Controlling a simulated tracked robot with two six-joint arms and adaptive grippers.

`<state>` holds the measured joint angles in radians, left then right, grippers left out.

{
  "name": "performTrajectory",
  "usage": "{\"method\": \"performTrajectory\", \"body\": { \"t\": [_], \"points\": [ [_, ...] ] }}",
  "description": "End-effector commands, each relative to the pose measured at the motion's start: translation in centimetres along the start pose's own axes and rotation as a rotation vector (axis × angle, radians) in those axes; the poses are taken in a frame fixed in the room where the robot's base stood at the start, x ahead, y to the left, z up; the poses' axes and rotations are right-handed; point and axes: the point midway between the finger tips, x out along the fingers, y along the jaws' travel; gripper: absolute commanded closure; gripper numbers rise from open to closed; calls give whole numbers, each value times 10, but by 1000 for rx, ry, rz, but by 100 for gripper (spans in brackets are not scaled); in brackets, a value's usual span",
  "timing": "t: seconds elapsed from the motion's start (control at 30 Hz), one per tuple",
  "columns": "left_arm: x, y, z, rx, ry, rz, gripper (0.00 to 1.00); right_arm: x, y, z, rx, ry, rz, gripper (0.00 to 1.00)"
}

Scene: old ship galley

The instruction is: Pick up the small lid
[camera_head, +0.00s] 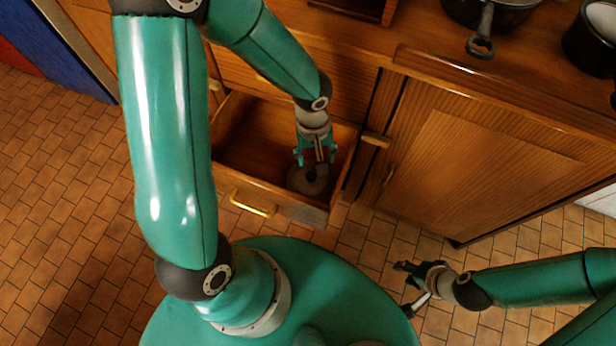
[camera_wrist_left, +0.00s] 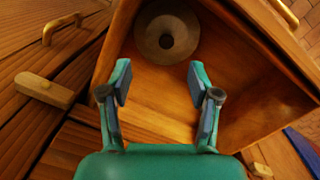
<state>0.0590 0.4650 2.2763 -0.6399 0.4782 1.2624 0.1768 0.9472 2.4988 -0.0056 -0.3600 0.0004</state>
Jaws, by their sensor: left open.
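The small lid (camera_head: 307,181) is a round, dark grey-brown disc lying in the open drawer, near its front right corner. In the left wrist view the lid (camera_wrist_left: 151,28) shows at the top, with a round raised middle. My left gripper (camera_head: 315,160) points down into the drawer, just above the lid, and partly covers it in the head view. Its two fingers (camera_wrist_left: 160,82) are apart with nothing between them, and the lid appears beyond the fingertips. My right gripper (camera_head: 405,288) is low at the right, outside the drawer, with fingers apart and apparently empty.
The wooden drawer (camera_head: 240,180) is pulled out, with a brass handle (camera_head: 254,205) on its front; its left part looks empty. A closed cupboard door (camera_head: 480,150) is to the right. A dark pan (camera_head: 483,35) and a dark pot (camera_head: 590,45) stand on the counter above.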

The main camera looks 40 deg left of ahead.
Motion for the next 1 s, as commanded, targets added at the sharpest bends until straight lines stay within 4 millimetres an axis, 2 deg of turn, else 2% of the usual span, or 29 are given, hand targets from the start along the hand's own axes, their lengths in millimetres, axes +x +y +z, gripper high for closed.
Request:
{"method": "performTrajectory", "body": {
  "t": [0.03, 0.17, 0.27, 0.7, 1.0],
  "points": [
    [8, -3, -8, -26, 24, -12, 38, 15, 6, 0, 0, 1, 0, 61],
    [8, -10, -17, -71, 53, -40, 38, 22, 8, 0, 0, 1, 0, 61],
    [16, -13, -19, -82, 58, -48, 38, 26, 9, 0, 0, 1, 0, 61],
    [104, -16, -23, -81, 55, -47, 38, 54, 19, -1, 0, 1, 0, 61],
    [123, -16, -25, -81, 57, -45, 38, 59, 21, -1, 0, 1, 0, 61]
  ]
}}
